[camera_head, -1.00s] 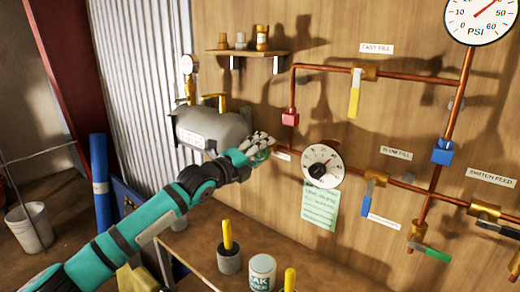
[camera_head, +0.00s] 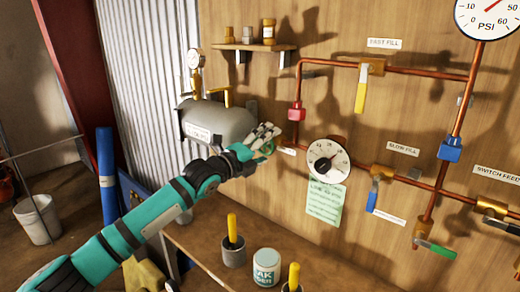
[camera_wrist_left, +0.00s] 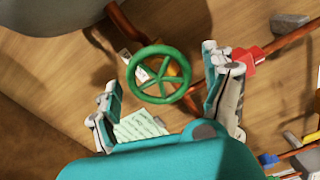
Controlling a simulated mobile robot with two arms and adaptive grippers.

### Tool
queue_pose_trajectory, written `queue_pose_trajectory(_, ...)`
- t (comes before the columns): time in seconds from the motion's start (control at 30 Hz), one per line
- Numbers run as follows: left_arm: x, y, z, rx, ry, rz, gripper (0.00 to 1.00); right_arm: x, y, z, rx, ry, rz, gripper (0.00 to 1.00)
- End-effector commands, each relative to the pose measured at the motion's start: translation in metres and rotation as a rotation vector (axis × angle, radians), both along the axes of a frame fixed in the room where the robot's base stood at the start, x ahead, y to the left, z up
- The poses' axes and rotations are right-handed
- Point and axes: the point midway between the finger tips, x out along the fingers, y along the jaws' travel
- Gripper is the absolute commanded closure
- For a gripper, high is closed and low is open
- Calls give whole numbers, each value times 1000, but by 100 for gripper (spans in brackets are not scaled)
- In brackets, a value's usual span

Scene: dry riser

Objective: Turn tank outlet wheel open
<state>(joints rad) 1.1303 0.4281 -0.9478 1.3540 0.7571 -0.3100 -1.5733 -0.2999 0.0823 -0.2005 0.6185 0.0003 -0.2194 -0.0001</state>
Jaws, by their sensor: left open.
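The tank outlet wheel (camera_wrist_left: 159,74) is a green spoked handwheel, seen in the left wrist view on a copper pipe beside the grey tank (camera_head: 217,122). My left gripper (camera_wrist_left: 165,100) is open, with one finger on each side of the wheel as seen in that view. I cannot tell whether either finger touches it. In the head view my left gripper (camera_head: 264,140) is at the right end of the tank and hides most of the wheel. My right gripper is not in view.
A black-knobbed dial (camera_head: 327,161) and a green note (camera_head: 325,201) are right of my left gripper. A red fitting (camera_head: 297,112) sits above it. Cups and a white can (camera_head: 266,267) stand on the bench below.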

Motion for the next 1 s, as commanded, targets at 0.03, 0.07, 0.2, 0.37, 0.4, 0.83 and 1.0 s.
queue_pose_trajectory(0.03,-2,2,-1,0,1,1,16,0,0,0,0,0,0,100)
queue_pose_trajectory(0.07,-3,4,-1,0,1,1,16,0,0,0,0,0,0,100)
queue_pose_trajectory(0.2,-19,15,-1,1,0,1,16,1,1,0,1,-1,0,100)
queue_pose_trajectory(0.37,-46,36,-1,4,0,3,16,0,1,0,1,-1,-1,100)
queue_pose_trajectory(0.4,-53,41,-2,4,1,3,16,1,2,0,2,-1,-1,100)
queue_pose_trajectory(0.83,-96,71,-1,1,1,2,16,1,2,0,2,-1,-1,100)
queue_pose_trajectory(1.0,-96,71,-1,1,1,2,16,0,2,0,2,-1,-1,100)
